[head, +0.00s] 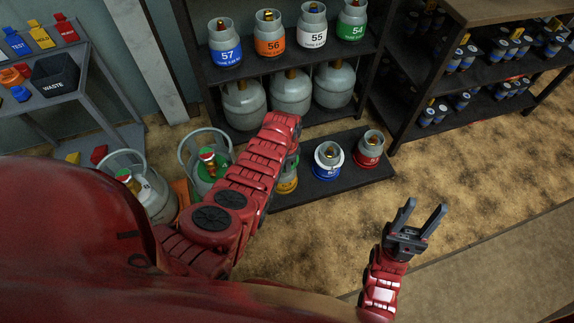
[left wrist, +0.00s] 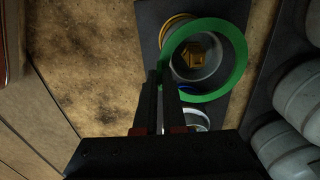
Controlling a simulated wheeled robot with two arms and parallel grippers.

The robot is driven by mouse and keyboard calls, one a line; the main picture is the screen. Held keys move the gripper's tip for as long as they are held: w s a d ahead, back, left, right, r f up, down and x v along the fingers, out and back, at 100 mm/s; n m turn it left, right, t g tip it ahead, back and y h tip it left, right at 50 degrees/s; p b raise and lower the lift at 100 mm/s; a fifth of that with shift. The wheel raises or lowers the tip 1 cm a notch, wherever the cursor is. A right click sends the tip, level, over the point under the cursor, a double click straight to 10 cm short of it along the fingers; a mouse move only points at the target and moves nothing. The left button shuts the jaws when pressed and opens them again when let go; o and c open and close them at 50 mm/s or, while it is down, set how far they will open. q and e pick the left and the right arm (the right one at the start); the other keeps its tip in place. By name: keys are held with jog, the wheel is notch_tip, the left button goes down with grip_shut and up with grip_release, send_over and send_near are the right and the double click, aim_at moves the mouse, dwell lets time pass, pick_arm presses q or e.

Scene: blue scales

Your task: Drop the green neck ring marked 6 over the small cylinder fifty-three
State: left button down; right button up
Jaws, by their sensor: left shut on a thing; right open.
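In the left wrist view my left gripper (left wrist: 166,92) is shut on the rim of the green neck ring (left wrist: 238,58). The ring is over a small grey cylinder (left wrist: 208,68) with a brass valve, which shows inside its opening; I cannot tell whether it is around the neck or still above it. A yellow band shows past the ring's edge. In the head view my left arm partly hides this yellow-banded cylinder (head: 287,185), and no number is readable on it. The ring's 6 is not visible. My right gripper (head: 424,218) is open and empty over the floor.
A blue-banded cylinder with a white ring (head: 328,156) and a red-banded cylinder (head: 369,150) share the low dark platform (head: 345,185). A rack with cylinders 57, 56 and 55 (head: 312,28) stands behind. Large cylinders (head: 145,190) stand left. Floor is clear at right.

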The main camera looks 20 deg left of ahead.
pick_arm(q)
jog(key=shift+f+b, duration=2)
jog(key=shift+f, duration=0.3)
jog(key=c, duration=0.9)
grip_release()
jog(key=shift+r+p, duration=1.5)
jog(key=shift+r, duration=0.1)
jog(key=shift+r+p, duration=2)
jog(key=shift+r, duration=0.25)
jog(key=shift+f, duration=0.1)
